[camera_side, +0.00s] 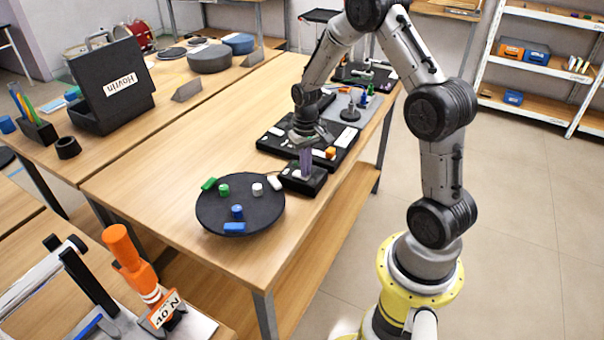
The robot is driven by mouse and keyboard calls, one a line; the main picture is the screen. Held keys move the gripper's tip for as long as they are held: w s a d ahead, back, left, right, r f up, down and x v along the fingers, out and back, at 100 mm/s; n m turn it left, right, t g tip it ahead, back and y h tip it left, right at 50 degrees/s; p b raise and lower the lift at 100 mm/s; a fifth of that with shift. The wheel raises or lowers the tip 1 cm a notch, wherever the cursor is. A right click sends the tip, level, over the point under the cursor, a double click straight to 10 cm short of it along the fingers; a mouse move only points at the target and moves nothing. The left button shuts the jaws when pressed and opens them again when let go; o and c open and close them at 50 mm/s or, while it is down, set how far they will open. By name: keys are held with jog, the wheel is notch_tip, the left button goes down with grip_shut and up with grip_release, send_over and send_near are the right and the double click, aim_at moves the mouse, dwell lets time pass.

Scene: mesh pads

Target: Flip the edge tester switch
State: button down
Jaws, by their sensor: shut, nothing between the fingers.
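My gripper (308,140) is shut and empty, pointing down low over the black board on the middle table. A small black box (302,180) stands at the board's near edge, with a purple upright piece (306,160) rising from it and pale parts on its top. The gripper is just above and behind this piece; I cannot tell whether they touch. I cannot make out which device is the edge tester, nor its switch; my gripper and wrist hide part of the board (268,145).
A round black pad (240,212) with green, white and blue pieces lies nearer on the table. An orange piece (330,152) sits on the board. Behind is a grey plate (371,116) with small parts. The table's left half is clear. An orange 40 N device (130,258) stands at front left.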

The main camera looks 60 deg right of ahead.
jog(key=shift+r, duration=3.45)
jog(key=shift+w+a, duration=0.1)
jog(key=shift+a, duration=0.05)
jog(key=s+a+r+n+t, duration=0.35)
jog(key=a+r, duration=0.85)
jog(key=r, duration=0.5)
jog(key=s+a+n+t, duration=0.1)
jog(key=s+a, duration=0.1)
jog(key=s, duration=0.5)
jog(key=s+a+n+t, duration=0.1)
jog(key=s+a, duration=0.2)
jog(key=s, duration=0.5)
jog(key=shift+s+a+f, duration=0.25)
jog(key=shift+a+f, duration=0.1)
jog(key=shift+f, duration=0.05)
jog(key=shift+n, duration=0.25)
